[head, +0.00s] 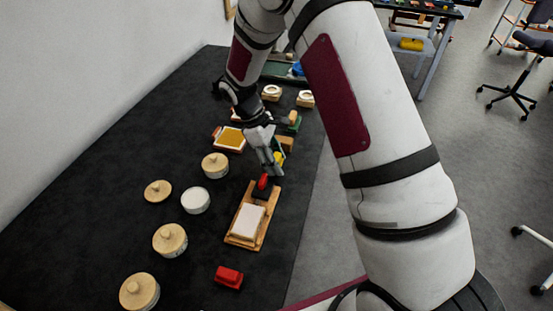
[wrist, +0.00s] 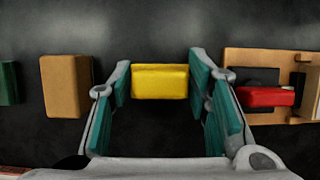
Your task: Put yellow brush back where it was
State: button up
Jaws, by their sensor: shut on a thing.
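My gripper (head: 272,168) is over the right part of the black table. It is shut on the yellow brush (wrist: 160,81), which shows as a yellow block between the two teal fingers (wrist: 160,90) in the wrist view. In the head view the yellow brush (head: 279,158) is partly hidden by the fingers. I cannot tell whether it touches the table. A tan block (wrist: 66,86) lies to its left in the wrist view, with a green block (wrist: 8,82) farther left. A wooden tray (wrist: 240,58) with a red brush (wrist: 265,97) is to its right.
In the head view the wooden tray (head: 233,239) also bears a white block (head: 249,221). Several round lidded pots, such as one nearby (head: 215,165), stand left of it. A separate red block (head: 228,276) lies nearer. The table's right edge is close to the tray.

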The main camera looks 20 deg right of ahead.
jog(key=shift+f, duration=0.1)
jog(key=o, duration=1.1)
jog(key=b+v, duration=0.1)
jog(key=v, duration=1)
jog(key=s+d+r+m+t+y, duration=0.1)
jog(key=s+r, duration=0.2)
jog(key=r, duration=0.2)
jog(key=s+d+r+m+t, duration=0.1)
jog(key=s+r+m, duration=0.15)
jog(key=r, duration=0.35)
jog(key=s+r+m+t+y, duration=0.1)
jog(key=s+r+m+t, duration=0.1)
jog(key=s, duration=0.9)
jog(key=s+d+r+m+t+y, duration=0.1)
jog(key=s+r+m+t, duration=0.2)
jog(key=s, duration=0.8)
jog(key=shift+s+d+r+m+y, duration=0.2)
jog(key=shift+d+r+m+y, duration=0.15)
jog(key=shift+r+m, duration=0.65)
